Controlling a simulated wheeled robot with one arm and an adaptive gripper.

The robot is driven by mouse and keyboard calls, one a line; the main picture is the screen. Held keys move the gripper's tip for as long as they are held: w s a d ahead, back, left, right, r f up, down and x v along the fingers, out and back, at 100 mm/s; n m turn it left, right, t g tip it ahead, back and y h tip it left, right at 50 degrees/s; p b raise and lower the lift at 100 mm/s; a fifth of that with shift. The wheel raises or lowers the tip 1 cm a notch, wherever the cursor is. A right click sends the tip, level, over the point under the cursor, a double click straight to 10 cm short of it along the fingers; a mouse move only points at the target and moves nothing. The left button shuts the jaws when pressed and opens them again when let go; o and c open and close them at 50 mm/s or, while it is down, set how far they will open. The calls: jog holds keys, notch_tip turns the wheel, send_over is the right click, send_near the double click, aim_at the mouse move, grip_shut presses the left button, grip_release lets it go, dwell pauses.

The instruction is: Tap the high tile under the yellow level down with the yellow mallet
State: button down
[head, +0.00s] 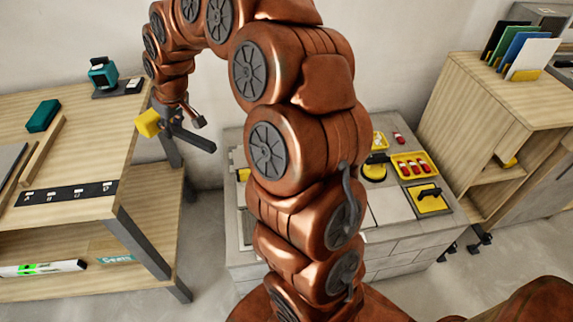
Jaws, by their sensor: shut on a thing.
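My gripper (180,122) hangs at the left of the head view, near the right edge of the left wooden bench. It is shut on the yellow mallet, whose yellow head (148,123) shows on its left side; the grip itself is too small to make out. Pale tiles (389,206) lie on the grey block bench (240,258), right of my arm. A small yellow piece (243,174) shows at that bench's left end. I cannot tell whether it is the yellow level. My arm hides the middle of the bench, so the high tile cannot be made out.
On the grey bench are a yellow tray (412,166) with red items, a round yellow tool (374,173) and a yellow plate with a black handle (429,198). The left wooden bench (88,125) holds a teal box (43,116). A wooden cabinet (480,105) stands right.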

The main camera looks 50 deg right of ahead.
jog(key=s+d+f+n+g+b, duration=0.1)
jog(key=s+d+f+n+b, duration=0.3)
jog(key=d+f, duration=0.45)
jog(key=s+d+f+n+g+y+b, duration=0.1)
jog(key=s+d+f+n+b, duration=0.1)
jog(key=s+d+f+b, duration=0.5)
jog(key=s+d+f+n+g+b, duration=0.1)
jog(key=s+d+f+n+b, duration=0.15)
jog(key=d+f, duration=0.8)
jog(key=shift+d+f+b, duration=0.2)
jog(key=shift+f+b, duration=0.05)
jog(key=shift+f, duration=0.8)
jog(key=shift+d+f+b, duration=0.2)
jog(key=shift+f+b, duration=0.05)
jog(key=shift+f, duration=0.85)
jog(key=shift+d+f+b, duration=0.2)
jog(key=shift+f+b, duration=0.05)
jog(key=shift+f, duration=0.8)
jog(key=shift+r, duration=0.15)
jog(key=shift+r+p, duration=0.5)
jog(key=shift+r, duration=1.35)
notch_tip(320, 180, down, 5)
jog(key=shift+b, duration=0.85)
notch_tip(320, 180, up, 6)
jog(key=p, duration=0.1)
jog(key=shift+p, duration=0.4)
